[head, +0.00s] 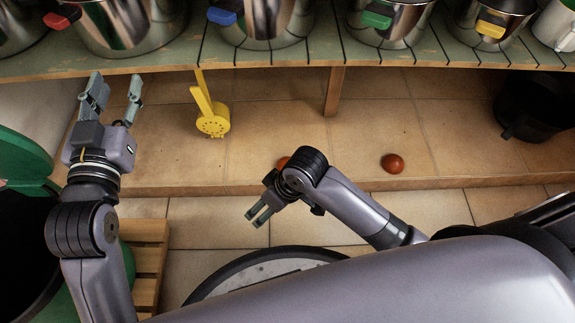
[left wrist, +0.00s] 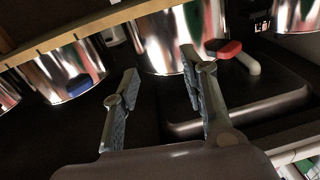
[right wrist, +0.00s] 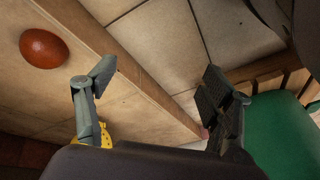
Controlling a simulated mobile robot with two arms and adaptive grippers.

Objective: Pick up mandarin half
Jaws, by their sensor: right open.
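Two small red-orange rounded pieces lie on the tiled ledge below the pot shelf. One piece (head: 393,163) is in plain view right of centre. The other piece (head: 282,162) is mostly hidden behind my right arm. One such piece (right wrist: 44,48) shows at the upper left of the right wrist view, beyond the left finger; I see no cut face. My right gripper (head: 257,217) is open and empty in front of the ledge, apart from both pieces. My left gripper (head: 116,95) is open and empty near the shelf's front edge at the left, far from the pieces.
A wooden shelf (head: 150,64) with several metal pots spans the top. A yellow slotted utensil (head: 212,124) is left of centre by the ledge. A black pot (head: 537,105) stands at right. A green bin (head: 22,150) and wooden crate (head: 148,258) are at left.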

